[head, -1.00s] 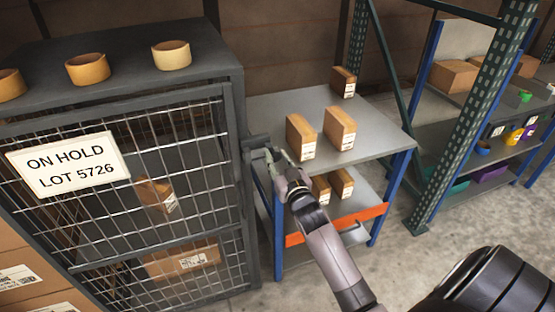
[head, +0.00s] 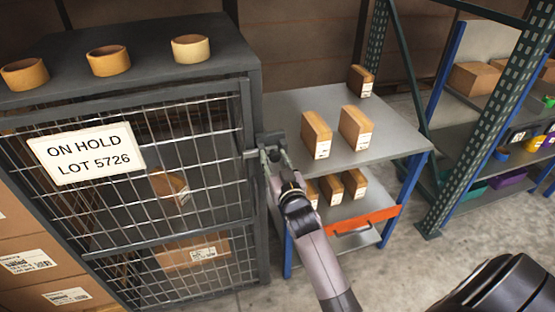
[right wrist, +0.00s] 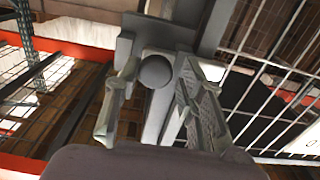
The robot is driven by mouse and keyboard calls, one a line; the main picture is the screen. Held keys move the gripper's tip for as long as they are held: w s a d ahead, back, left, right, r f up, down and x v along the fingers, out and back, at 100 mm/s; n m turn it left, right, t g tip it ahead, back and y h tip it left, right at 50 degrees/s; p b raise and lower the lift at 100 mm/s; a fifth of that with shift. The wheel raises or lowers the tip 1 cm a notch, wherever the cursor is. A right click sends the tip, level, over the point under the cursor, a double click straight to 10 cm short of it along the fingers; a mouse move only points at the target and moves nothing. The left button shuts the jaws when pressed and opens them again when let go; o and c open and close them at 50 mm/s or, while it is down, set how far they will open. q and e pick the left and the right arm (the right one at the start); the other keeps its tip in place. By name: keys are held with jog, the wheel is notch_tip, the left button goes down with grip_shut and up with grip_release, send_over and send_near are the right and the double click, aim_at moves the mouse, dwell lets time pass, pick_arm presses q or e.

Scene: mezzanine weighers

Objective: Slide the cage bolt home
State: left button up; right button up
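The grey wire-mesh cage (head: 250,190) stands at the left in the head view, its door carrying a sign reading "ON HOLD LOT 5726" (head: 87,153). The grey cage bolt (head: 268,140) sits at the door's right edge, partly hidden by my gripper. My right gripper (head: 276,156) is at the bolt. In the right wrist view its fingers (right wrist: 155,88) are apart, one on each side of the bolt's round knob (right wrist: 155,71). I cannot tell whether either finger touches it. How far the bolt is in cannot be made out. My left gripper is not in view.
A grey table (head: 390,145) with small cartons stands right of the cage, with an orange bar (head: 360,221) low at its front. Several tape rolls (head: 108,61) lie on the cage top. Racking (head: 490,125) is further right.

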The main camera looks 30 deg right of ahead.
jog(key=shift+o, duration=1.2)
jog(key=shift+a, duration=0.15)
jog(key=v, duration=1.2)
